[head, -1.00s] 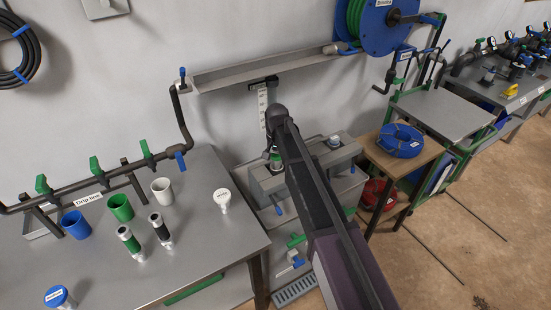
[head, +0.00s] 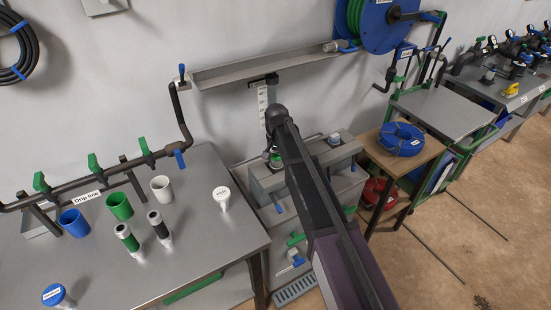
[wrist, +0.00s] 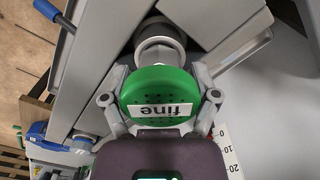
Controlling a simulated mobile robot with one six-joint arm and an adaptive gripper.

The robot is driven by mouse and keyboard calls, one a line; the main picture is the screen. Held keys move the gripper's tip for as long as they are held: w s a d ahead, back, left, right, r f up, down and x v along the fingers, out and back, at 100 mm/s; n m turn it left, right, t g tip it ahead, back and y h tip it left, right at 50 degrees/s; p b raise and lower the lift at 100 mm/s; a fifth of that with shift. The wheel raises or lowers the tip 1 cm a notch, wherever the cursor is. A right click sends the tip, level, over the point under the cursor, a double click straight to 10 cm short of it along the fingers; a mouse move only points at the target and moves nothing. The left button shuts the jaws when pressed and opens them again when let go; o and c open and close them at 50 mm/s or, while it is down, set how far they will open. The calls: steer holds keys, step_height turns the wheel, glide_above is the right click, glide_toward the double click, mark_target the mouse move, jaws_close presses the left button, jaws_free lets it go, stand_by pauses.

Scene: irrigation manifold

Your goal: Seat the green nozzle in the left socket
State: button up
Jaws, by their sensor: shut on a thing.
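The green nozzle (wrist: 160,88) has a round cap with holes and a label reading "fine". My gripper (wrist: 160,104) is shut on it, with one finger on each side of the cap. In the head view a bit of its green (head: 275,157) shows beside my arm, at the left end of the grey manifold block (head: 262,184). A pale ring-shaped part (wrist: 160,42) shows just past the cap in the wrist view. The cap hides the nozzle's lower end, so I cannot tell whether it is in the left socket. The right socket (head: 334,141) is at the block's other end.
A steel bench (head: 205,255) at the left holds a white nozzle (head: 222,196), a blue-capped nozzle (head: 56,296), several cups and two dark cylinders. A shelf (head: 260,72) runs along the wall above the block. A wooden stand (head: 400,165) with coiled blue hose is at the right.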

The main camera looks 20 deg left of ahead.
steer(key=o, duration=1)
steer(key=shift+r+p, duration=3.5)
steer(key=shift+p, duration=0.05)
steer(key=shift+d, duration=0.15)
